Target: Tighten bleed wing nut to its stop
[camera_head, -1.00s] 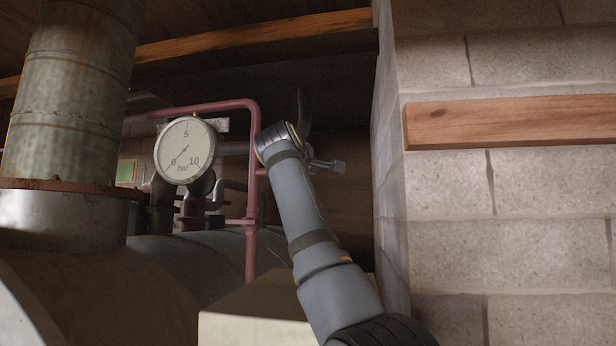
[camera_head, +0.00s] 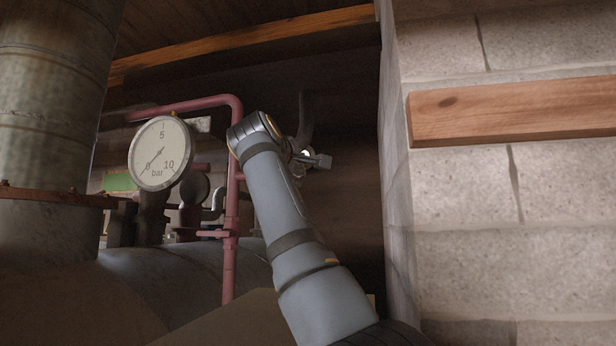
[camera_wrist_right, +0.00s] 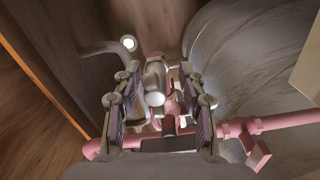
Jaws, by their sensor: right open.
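In the right wrist view, my right gripper (camera_wrist_right: 158,74) is open, with one finger on each side of a pale metal fitting (camera_wrist_right: 155,82) with a rounded end. This fitting looks like the bleed wing nut, but its wings are not clear. I see a gap beside each finger and cannot tell if either touches it. In the head view, my right arm reaches up from the bottom, and its wrist hides most of the gripper and fitting. A small grey metal piece (camera_head: 320,160) shows just right of the wrist. My left gripper is not in view.
A red pipe (camera_head: 229,265) runs close to the left of my right arm; it also crosses low in the wrist view (camera_wrist_right: 262,125). A round bar gauge (camera_head: 160,153) stands left of it. A block wall (camera_head: 460,190) with a wooden beam (camera_head: 515,110) stands on the right.

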